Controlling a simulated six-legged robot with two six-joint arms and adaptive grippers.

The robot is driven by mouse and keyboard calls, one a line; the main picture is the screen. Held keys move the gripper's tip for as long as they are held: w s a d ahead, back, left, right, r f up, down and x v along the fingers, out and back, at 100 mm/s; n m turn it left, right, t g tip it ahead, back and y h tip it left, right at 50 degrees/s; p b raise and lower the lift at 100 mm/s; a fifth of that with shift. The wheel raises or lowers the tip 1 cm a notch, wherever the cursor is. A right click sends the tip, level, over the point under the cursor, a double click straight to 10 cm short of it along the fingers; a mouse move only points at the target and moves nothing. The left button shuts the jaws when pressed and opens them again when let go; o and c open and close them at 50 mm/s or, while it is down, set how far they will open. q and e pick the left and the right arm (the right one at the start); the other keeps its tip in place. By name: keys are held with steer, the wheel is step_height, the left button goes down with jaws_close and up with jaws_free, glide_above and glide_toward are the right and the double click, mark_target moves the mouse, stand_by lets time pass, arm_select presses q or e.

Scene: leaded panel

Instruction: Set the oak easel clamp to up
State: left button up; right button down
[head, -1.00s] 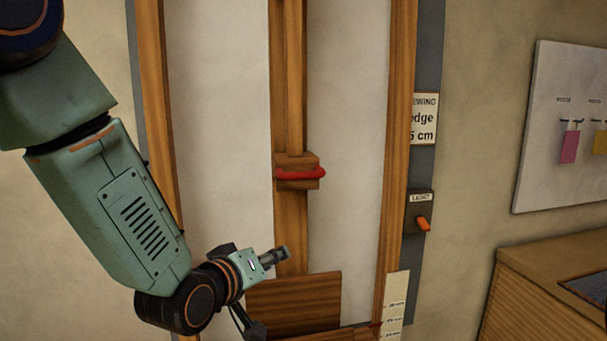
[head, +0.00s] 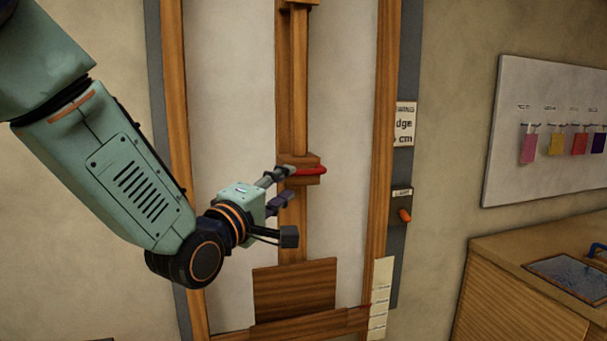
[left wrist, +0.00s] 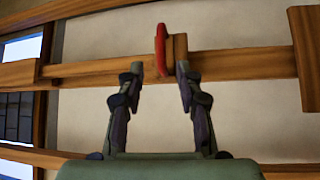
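The oak easel clamp (head: 313,161) is a wooden block with a red handle (head: 313,171), on the easel's upright middle post. The handle lies crosswise in the head view. My left gripper (head: 287,184) is at the handle's left end, and one finger overlaps it in the picture. In the left wrist view my left gripper (left wrist: 160,70) is open, its fingertips on either side of the red handle (left wrist: 161,48) and slightly short of it. The clamp block (left wrist: 178,48) shows beside the handle there. My right gripper is in neither view.
A wooden ledge (head: 295,288) crosses the post below the clamp. A light switch (head: 403,213) with an orange lever is at the right of the frame. A board with colored tags (head: 500,170) and a wooden cabinet (head: 520,300) stand farther right.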

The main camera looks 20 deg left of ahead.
mark_target(304, 175)
arm_select(q)
steer(key=p+x, duration=0.1)
steer(key=x, duration=0.6)
steer(key=shift+d, duration=0.1)
steer(key=shift+w, duration=0.55)
steer(key=shift+w+d, duration=0.15)
steer(key=shift+d, duration=0.2)
steer(key=shift+a, duration=0.25)
steer(key=shift+c, duration=1.4)
steer(key=shift+d, duration=0.1)
jaws_close()
